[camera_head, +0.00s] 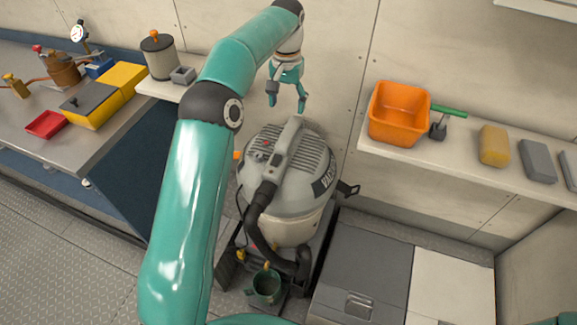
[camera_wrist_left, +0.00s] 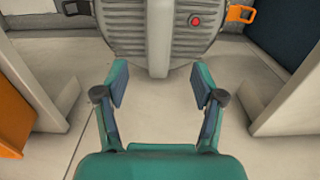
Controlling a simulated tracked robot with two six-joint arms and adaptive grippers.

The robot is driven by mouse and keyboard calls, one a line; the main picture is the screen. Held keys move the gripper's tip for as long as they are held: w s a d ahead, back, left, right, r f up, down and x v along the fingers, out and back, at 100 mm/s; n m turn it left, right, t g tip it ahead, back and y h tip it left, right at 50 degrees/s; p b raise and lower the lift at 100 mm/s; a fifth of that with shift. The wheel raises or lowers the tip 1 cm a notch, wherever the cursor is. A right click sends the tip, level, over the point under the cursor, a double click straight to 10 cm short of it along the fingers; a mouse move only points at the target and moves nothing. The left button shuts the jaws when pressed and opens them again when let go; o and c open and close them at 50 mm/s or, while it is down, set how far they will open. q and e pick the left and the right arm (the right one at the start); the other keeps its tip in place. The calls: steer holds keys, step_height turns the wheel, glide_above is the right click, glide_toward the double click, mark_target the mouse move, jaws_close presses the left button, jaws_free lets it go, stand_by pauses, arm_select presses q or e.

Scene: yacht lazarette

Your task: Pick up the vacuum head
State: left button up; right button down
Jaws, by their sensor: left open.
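The vacuum head (camera_head: 313,152) is the grey ribbed top with a raised handle, on a round vacuum with a black hose. It sits upright in the middle of the head view. My left gripper (camera_head: 287,101) is open and empty, above and behind the head near the wall. In the left wrist view the ribbed vacuum head (camera_wrist_left: 160,38) is at the top, beyond the open fingers (camera_wrist_left: 159,88), with a red button on it. Nothing lies between the fingers. My right gripper is not in view.
A shelf (camera_head: 465,165) at the right holds an orange bin (camera_head: 398,113), a yellow sponge (camera_head: 494,146) and grey blocks. A bench (camera_head: 85,140) at the left carries several items. A grey locker lid (camera_head: 362,270) lies right of the vacuum. A green cup (camera_head: 266,287) stands in front.

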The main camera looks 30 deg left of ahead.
mark_target(286, 135)
arm_select(q)
steer(key=f, duration=0.7)
steer(key=shift+s+a, duration=0.2)
steer(key=f, duration=0.4)
steer(key=shift+s+d+f, duration=0.15)
steer(key=shift+s+d, duration=0.15)
steer(key=shift+f, duration=0.5)
jaws_close()
steer(key=shift+w+r, duration=0.15)
